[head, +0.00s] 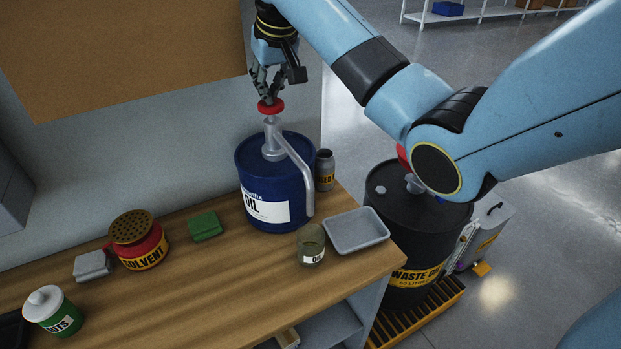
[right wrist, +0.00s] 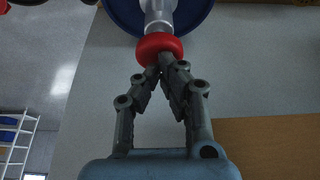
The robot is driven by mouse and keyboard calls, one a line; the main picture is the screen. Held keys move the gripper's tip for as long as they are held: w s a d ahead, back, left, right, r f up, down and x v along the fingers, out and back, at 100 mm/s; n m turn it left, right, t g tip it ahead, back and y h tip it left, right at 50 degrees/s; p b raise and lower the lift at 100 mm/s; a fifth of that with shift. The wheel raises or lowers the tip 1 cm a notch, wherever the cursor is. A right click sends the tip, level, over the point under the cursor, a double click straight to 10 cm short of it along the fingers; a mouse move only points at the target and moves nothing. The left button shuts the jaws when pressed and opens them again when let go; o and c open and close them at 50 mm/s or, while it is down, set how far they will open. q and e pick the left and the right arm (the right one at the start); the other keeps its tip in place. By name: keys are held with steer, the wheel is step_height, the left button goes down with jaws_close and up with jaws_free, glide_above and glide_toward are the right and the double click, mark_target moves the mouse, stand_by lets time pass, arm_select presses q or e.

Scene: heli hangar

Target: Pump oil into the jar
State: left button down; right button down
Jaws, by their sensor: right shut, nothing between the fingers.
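A blue oil drum (head: 266,185) stands on the wooden bench with a grey pump (head: 272,140) on top. The pump has a red knob (head: 270,107) and a spout (head: 298,172) that bends down the drum's front right side. A small glass jar labelled OIL (head: 311,244) stands on the bench near the spout's lower end. My right gripper (head: 264,94) is over the red knob with its fingers shut and nothing between them. In the right wrist view the fingertips (right wrist: 160,72) are at the red knob (right wrist: 159,46) and look to touch it. My left gripper is not in view.
A grey tray (head: 357,231) lies right of the jar, and a small dark bottle (head: 325,170) stands behind. A green sponge (head: 205,226), a red solvent can (head: 139,240) and a green-white pot (head: 54,310) are left. A black waste oil drum (head: 415,230) stands beyond the bench (head: 230,290).

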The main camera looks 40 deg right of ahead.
steer(key=shift+r, duration=1.9)
step_height(320, 180, up, 6)
